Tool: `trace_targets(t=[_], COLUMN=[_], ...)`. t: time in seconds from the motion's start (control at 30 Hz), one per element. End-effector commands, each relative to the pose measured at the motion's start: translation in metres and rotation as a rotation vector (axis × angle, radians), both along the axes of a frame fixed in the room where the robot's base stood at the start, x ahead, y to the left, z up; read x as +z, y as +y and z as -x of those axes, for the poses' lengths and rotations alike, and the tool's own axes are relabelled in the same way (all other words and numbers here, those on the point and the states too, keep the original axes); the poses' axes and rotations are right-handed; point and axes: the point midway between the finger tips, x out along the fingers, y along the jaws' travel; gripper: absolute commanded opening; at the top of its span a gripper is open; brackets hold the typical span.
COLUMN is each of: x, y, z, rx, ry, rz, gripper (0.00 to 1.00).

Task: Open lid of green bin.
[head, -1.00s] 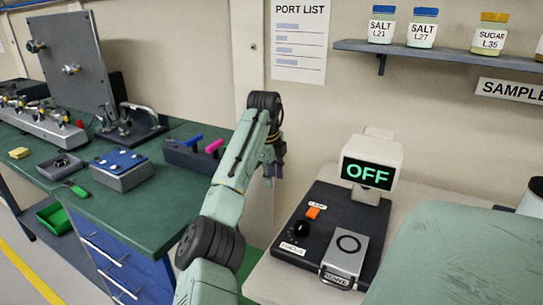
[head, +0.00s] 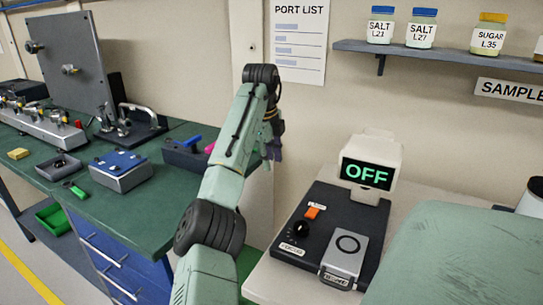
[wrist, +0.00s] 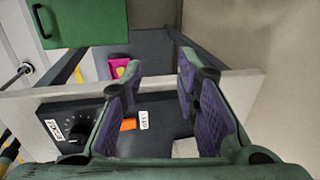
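A flat green panel with a black handle shows at the upper left of the wrist view (wrist: 90,24); it looks like part of the green bin, but I cannot tell whether it is the lid. A small green patch of it may show beside my arm in the head view (head: 247,262). My gripper (wrist: 162,82) has its two purple-padded fingers apart with nothing between them, above the right table's edge. In the head view my gripper (head: 274,135) is partly hidden behind my arm. The green panel lies beyond the left finger, not touched.
A black instrument base (head: 312,212) with an OFF display (head: 367,173) stands on the right table. An open green tray (head: 55,217) lies low beside the left bench (head: 140,215). A small pink box (wrist: 119,66) lies low beyond the table edge. Sample jars line the wall shelf (head: 440,52).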

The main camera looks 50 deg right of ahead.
Motion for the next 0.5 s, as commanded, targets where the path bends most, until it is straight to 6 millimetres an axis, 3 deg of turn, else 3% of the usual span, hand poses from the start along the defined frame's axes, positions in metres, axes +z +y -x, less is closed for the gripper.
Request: trace_targets(t=[0.2,0.5], x=[0.038,0.051], y=[0.007,0.01], z=[0.002,0.002], rx=[-0.001,-0.001], ry=[-0.001,0.0], rz=[0.001,0.0], gripper=[0.29,0.29])
